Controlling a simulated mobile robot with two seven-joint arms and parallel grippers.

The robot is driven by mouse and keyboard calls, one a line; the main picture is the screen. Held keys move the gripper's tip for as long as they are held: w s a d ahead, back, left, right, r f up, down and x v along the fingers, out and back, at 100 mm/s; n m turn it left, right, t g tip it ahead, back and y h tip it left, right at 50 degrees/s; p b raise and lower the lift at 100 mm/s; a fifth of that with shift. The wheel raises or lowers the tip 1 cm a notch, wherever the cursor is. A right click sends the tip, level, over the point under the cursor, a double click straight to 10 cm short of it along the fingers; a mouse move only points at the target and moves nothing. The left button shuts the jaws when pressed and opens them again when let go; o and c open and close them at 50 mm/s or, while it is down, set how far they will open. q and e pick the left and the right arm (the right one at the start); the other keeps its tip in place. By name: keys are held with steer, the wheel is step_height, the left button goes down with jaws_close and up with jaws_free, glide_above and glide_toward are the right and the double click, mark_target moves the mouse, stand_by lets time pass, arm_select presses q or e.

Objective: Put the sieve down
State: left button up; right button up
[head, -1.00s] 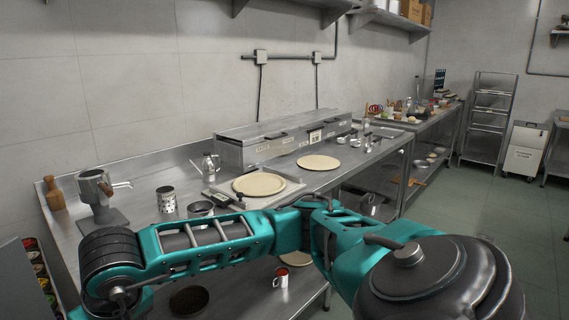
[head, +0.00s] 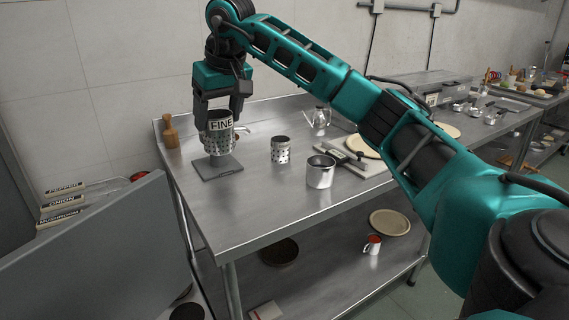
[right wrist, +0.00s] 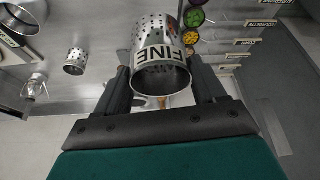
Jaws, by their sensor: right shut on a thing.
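The sieve (head: 219,134) is a perforated steel cylinder with a white FINE label. My right gripper (head: 220,108) reaches down from above and is shut on it, with the sieve upright. It also shows between the two fingers in the right wrist view (right wrist: 163,55). My left gripper is not in view.
A second perforated can (head: 281,150) and a steel pot (head: 320,172) stand to the right on the steel table (head: 255,205). A wooden mill (head: 170,132) stands at the back left. A grey panel (head: 95,245) rises at front left. The table front is clear.

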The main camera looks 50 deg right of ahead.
step_height(320, 180, down, 15)
steer(key=shift+s+r+b, duration=0.1)
steer(key=shift+b, duration=0.5)
step_height(320, 180, down, 4)
steer(key=shift+f, duration=0.65)
steer(key=shift+f, duration=0.15)
steer(key=o, duration=1.4)
